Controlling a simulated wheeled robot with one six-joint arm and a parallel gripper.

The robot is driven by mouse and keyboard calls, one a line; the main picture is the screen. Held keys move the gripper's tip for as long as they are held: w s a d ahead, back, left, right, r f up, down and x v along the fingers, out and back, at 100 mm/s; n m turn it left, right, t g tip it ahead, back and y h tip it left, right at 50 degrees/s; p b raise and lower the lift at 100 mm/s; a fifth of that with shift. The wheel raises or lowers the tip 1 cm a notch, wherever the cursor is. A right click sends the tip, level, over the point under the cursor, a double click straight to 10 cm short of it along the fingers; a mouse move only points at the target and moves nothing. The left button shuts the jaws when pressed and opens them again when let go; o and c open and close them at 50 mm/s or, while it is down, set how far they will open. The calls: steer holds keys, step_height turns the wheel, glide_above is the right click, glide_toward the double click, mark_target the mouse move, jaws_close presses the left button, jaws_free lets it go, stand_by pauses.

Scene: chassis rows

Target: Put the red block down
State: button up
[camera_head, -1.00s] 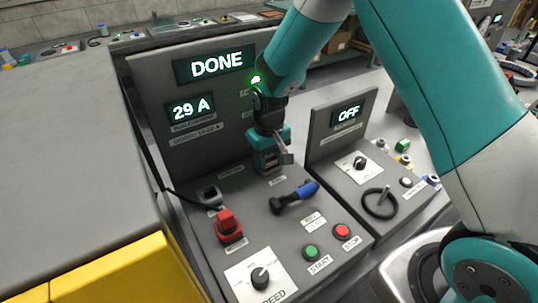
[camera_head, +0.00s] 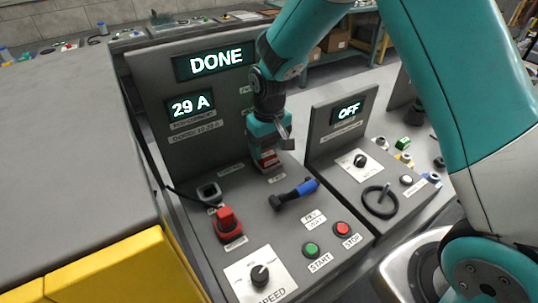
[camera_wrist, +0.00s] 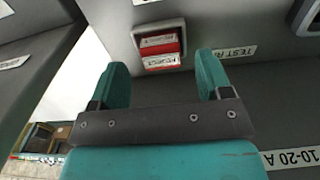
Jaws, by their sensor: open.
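The red block (camera_wrist: 160,45), with a white band, sits in a grey-framed socket on the panel in the wrist view. In the head view, the red block (camera_head: 267,160) shows just below my gripper (camera_head: 268,147), at the back of the left console. My gripper is open, and in the wrist view its two teal fingers (camera_wrist: 162,72) stand apart with the block beyond and between their tips. The fingers look clear of the block. How deep it sits in the socket is hidden.
The left console (camera_head: 200,250) carries a red lever (camera_head: 227,222), a blue-handled tool (camera_head: 295,194), a green button (camera_head: 311,250), a red button (camera_head: 342,229) and a speed knob (camera_head: 260,275). Its display reads DONE (camera_head: 216,60). A second console with a handwheel (camera_head: 380,201) stands to the right.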

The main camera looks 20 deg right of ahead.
mark_target(269, 156)
step_height(269, 156, up, 9)
steer(key=b, duration=0.1)
steer(key=s+a+r+n+y, duration=0.1)
steer(key=s+r, duration=0.2)
steer(key=s, duration=0.5)
steer(key=s+a+r+n+y, duration=0.1)
steer(key=s+a+r+n, duration=0.1)
steer(key=s, duration=0.7)
steer(key=s+a+r+n+y, duration=0.1)
steer(key=s+r+y, duration=0.1)
steer(key=s, duration=0.7)
steer(key=shift+a+r+n, duration=0.3)
steer(key=shift+r+n, duration=0.1)
steer(key=shift+r, duration=0.4)
